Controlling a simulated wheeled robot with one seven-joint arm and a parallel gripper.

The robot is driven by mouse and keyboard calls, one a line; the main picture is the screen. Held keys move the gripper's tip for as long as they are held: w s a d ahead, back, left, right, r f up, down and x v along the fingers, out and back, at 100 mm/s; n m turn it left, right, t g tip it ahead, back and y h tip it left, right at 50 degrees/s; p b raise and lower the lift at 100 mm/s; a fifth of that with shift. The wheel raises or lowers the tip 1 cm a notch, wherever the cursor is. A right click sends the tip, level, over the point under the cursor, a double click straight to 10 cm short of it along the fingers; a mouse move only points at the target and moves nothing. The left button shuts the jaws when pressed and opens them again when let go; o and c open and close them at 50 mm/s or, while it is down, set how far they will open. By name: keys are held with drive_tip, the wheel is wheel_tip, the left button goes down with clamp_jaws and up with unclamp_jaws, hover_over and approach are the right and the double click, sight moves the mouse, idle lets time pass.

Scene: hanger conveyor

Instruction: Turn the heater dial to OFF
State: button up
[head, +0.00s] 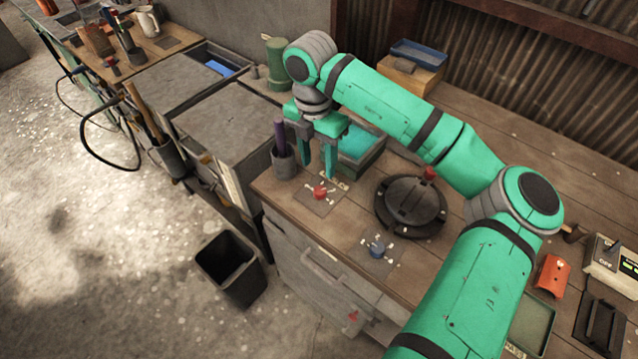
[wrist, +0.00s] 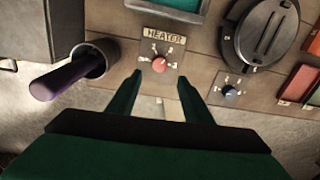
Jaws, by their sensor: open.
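The heater dial is a red knob (head: 320,192) on a small square plate near the front edge of the wooden bench. In the wrist view the red knob (wrist: 159,64) sits below a label reading HEATER (wrist: 163,37), with small marks around it. I cannot read which mark it points at. My gripper (head: 319,174) is open and empty, pointing down above and a little behind the dial in the head view. In the wrist view its two fingertips (wrist: 159,75) lie to the left and right of the knob, apart from it.
A blue dial (head: 377,248) sits to the right on its own plate. A round black device (head: 411,207) stands behind it. A cup with a purple-handled tool (head: 283,160) stands left of the dial. A teal-lined tray (head: 358,146) is behind. A black bin (head: 231,268) stands on the floor.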

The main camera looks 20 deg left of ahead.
sight(320, 190)
drive_tip(key=f, duration=0.9)
drive_tip(key=shift+d+f, duration=0.2)
drive_tip(key=shift+f, duration=0.05)
drive_tip(key=shift+s, duration=0.1)
drive_tip(key=c, duration=1.1)
